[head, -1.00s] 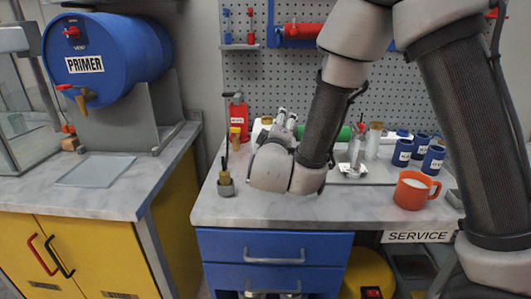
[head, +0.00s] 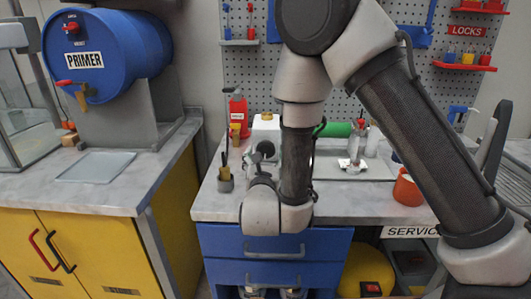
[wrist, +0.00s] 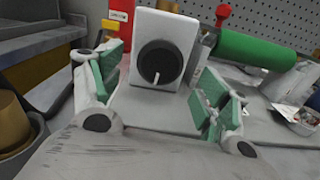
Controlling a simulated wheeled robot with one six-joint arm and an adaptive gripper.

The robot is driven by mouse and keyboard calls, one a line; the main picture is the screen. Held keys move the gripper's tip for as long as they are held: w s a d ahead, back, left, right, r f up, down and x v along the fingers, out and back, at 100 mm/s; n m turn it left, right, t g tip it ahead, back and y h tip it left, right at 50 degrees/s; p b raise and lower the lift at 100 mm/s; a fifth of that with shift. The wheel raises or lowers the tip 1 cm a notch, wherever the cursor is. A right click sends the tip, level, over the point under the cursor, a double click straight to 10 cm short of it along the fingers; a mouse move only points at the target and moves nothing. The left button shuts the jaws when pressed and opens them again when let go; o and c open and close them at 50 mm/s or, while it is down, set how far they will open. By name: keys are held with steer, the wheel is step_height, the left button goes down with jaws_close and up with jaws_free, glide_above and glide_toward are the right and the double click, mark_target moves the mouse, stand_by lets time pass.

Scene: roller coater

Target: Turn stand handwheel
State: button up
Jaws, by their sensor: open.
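A round black handwheel or knob (wrist: 160,63) with a white line at its lower edge is on the front of an upright white block (wrist: 184,32), in the upper middle of the wrist view. In the head view, the black wheel (head: 266,148) shows just beyond my wrist, below the white block's top (head: 266,124). My gripper (wrist: 159,78) is open, with green-padded fingers spread to the left and right of the block in the picture. The wheel lies between them, ahead of the gripper, and no contact shows. My arm mostly hides the gripper in the head view.
A green roller (wrist: 258,52) with a red knob lies right of the block. A red bottle (head: 238,112) stands behind left. An orange mug (head: 407,190) is at the right. Blue drawers (head: 230,238) are below.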

mark_target(265, 151)
steer(key=shift+w, duration=1.95)
steer(key=shift+c, duration=0.2)
steer(key=c, duration=1)
steer(key=shift+n, duration=1.2)
steer(key=o, duration=1)
steer(key=shift+o, duration=0.2)
